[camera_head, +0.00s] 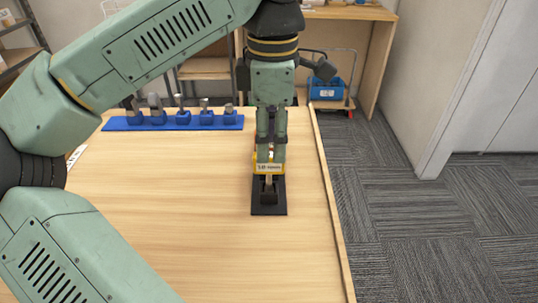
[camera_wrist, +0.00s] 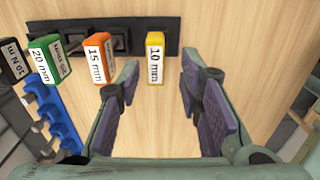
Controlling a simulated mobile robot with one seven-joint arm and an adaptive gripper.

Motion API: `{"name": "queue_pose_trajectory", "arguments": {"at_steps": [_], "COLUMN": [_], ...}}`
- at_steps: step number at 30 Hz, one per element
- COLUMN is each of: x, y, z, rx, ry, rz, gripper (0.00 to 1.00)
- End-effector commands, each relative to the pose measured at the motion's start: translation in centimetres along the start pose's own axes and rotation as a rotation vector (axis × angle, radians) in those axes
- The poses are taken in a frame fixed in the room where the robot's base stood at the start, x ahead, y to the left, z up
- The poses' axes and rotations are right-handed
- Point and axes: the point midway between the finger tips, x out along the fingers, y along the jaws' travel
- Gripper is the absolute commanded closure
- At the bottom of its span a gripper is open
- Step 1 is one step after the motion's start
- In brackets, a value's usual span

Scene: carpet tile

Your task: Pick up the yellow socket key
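The yellow socket key (camera_head: 266,168) stands in a black rack (camera_head: 269,210) near the right side of the wooden table. In the wrist view the yellow key (camera_wrist: 155,45), labelled 10 mm, is at the right of a row in the rack (camera_wrist: 172,24). My gripper (camera_head: 271,140) points down just above the yellow key. In the wrist view my gripper (camera_wrist: 160,82) is open and empty, its fingers apart to either side and below the yellow key in the picture. The contact area is partly hidden in the head view.
An orange 15 mm key (camera_wrist: 100,55), a green 20 mm key (camera_wrist: 47,55) and a black-labelled tool (camera_wrist: 12,65) stand left of the yellow one. A blue holder (camera_head: 172,122) with several pieces lies at the table's back left. The table's front is clear.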

Motion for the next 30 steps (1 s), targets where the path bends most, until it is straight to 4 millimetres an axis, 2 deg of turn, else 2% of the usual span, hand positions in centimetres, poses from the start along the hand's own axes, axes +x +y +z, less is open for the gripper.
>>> {"name": "queue_pose_trajectory", "arguments": {"at_steps": [3, 13, 21, 30], "x": [2.4, 4.9, 8.9, 9.1], "y": [0.0, 0.2, 0.8, 0.8], "z": [0.0, 0.0, -0.3, -0.3], "rx": [0.001, 0.001, 0.003, 0.002], "ry": [-0.003, -0.006, -0.006, -0.007], "rz": [-0.001, 0.000, 0.000, 0.001], "gripper": [0.67, 0.67, 0.67, 0.68]}}
